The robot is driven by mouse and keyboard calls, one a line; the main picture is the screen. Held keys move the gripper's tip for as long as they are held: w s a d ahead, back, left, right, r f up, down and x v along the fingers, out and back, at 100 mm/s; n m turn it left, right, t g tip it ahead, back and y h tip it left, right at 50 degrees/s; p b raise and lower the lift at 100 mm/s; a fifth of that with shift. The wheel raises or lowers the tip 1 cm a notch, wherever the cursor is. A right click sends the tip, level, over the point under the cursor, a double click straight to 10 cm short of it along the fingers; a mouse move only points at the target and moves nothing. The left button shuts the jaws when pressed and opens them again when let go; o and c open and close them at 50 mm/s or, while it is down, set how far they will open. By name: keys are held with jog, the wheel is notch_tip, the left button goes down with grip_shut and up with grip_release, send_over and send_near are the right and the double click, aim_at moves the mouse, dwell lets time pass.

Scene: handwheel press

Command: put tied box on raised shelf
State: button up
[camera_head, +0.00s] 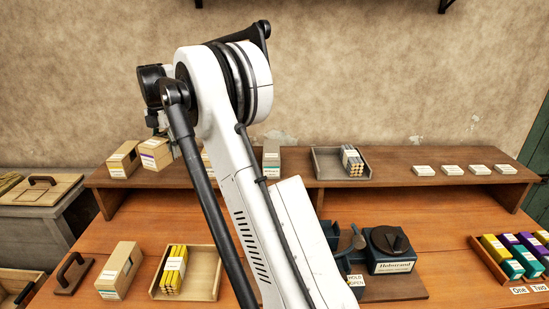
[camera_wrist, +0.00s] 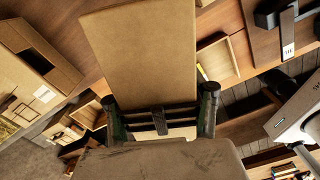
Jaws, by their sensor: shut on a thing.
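My gripper (camera_wrist: 160,112) is shut on a brown cardboard box (camera_wrist: 140,48), which fills the upper middle of the wrist view. In the head view this box (camera_head: 156,154) hangs below the dark end of my arm at the left part of the raised shelf (camera_head: 418,181). It is tilted, and its label carries a purple mark. I cannot make out a tie on it. I cannot tell whether it touches the shelf. My gripper's fingers are mostly hidden in the head view.
Another cardboard box (camera_head: 122,160) stands close left of the held one. A grey box (camera_head: 271,158), a tray (camera_head: 327,168) with a bundle and several white cards stand further right. Below are a box (camera_head: 120,268), a wooden tray (camera_head: 205,285) and a dark press (camera_head: 390,249).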

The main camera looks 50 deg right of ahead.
jog(key=p, duration=0.2)
send_over(184, 167)
jog(key=f, duration=0.7)
jog(key=shift+s, duration=0.2)
jog(key=shift+f+p, duration=0.65)
jog(key=shift+f, duration=1.35)
jog(key=shift+f, duration=0.1)
jog(key=shift+f, duration=0.1)
jog(key=o, duration=1.2)
